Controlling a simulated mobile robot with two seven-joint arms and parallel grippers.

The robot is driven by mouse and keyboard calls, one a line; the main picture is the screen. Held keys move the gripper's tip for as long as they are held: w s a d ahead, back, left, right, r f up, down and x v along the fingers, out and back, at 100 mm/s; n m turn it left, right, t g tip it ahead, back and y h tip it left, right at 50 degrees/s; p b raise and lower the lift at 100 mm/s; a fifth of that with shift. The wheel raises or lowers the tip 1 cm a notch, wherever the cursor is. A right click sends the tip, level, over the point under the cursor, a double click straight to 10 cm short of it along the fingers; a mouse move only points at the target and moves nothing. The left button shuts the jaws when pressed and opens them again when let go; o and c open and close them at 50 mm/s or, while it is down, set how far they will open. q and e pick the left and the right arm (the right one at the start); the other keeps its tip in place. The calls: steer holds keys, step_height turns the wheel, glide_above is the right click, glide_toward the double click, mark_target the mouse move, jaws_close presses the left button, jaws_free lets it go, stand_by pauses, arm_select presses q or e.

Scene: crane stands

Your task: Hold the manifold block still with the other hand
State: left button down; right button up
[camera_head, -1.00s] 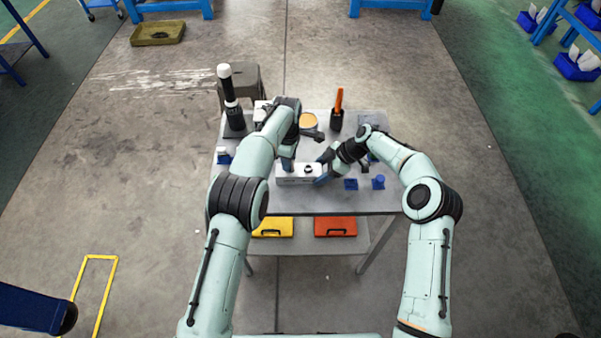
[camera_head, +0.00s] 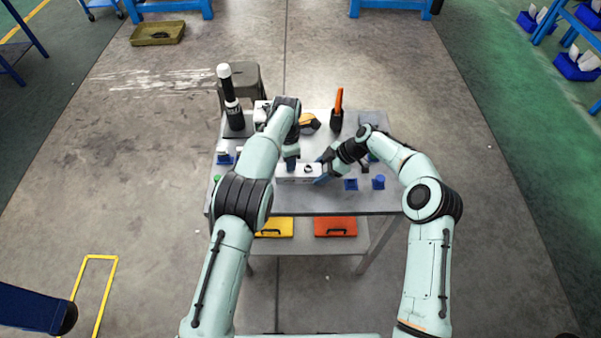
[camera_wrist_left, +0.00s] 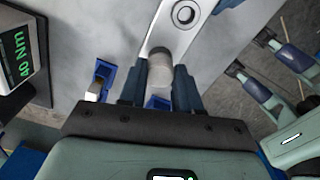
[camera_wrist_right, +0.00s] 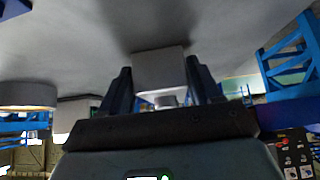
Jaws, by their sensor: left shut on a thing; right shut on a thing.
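The manifold block (camera_head: 285,180) is a pale rectangular block near the front middle of the table. A dark round port shows on its top in the head view, and a ringed hole in the left wrist view (camera_wrist_left: 185,14). My left gripper (camera_head: 291,164) comes down over the block's left part. In the left wrist view its fingers (camera_wrist_left: 160,80) are shut on a pale cylindrical fitting (camera_wrist_left: 160,70) at the block's end. My right gripper (camera_head: 322,176) is at the block's right end. In the right wrist view its fingers (camera_wrist_right: 161,78) are shut on the block (camera_wrist_right: 160,65).
Blue stands (camera_head: 351,184) sit right of the block, one holding a blue piece (camera_head: 379,181). A black-and-white tool (camera_head: 231,95) stands back left, and an orange-handled tool (camera_head: 339,100) stands in a black holder. A box reading 40 Nm (camera_wrist_left: 18,50) is beside the left gripper.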

arm_select(q)
steer(key=n, duration=0.3)
steer(key=shift+w+r+n, duration=0.1)
steer(key=shift+r+n, duration=0.05)
steer(key=shift+n, duration=0.25)
steer(key=c, duration=0.7)
jaws_free()
steer(key=shift+c, duration=0.8)
